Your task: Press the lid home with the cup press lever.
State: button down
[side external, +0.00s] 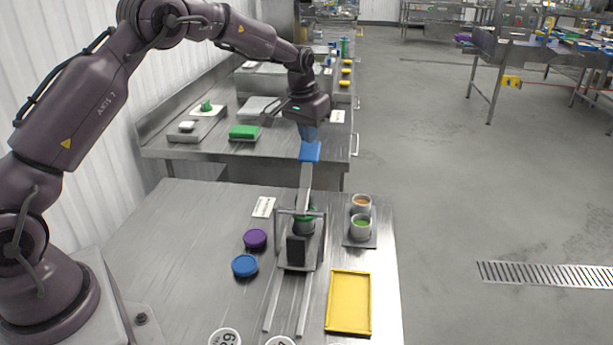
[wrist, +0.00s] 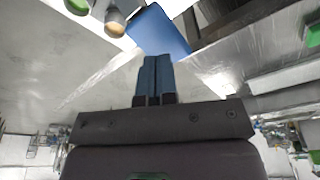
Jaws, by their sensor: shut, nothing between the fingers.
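The cup press (side external: 300,240) stands on the near steel table, with its grey lever (side external: 306,182) raised and ending in a blue paddle-like handle (side external: 310,151). A cup with a green lid (side external: 304,214) is in the press frame, partly hidden by the frame and lever; how far down the lid sits cannot be told. My gripper (side external: 308,138) is shut and empty, fingers down, right at the top of the blue handle. In the wrist view the shut blue fingers (wrist: 155,72) are close to the blue handle (wrist: 158,30); whether they touch it cannot be told.
A purple lid (side external: 255,239) and a blue lid (side external: 245,265) lie left. Two rails (side external: 287,305) run forward from the press.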

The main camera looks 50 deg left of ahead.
aim_at(308, 150)
jog(key=shift+f, duration=0.25)
jog(key=shift+f, duration=1.2)
jog(key=shift+w+a+f, duration=0.1)
jog(key=shift+a+f, duration=0.05)
jog(key=shift+f, duration=1.55)
dwell(0.5)
jog(key=shift+r, duration=3.1)
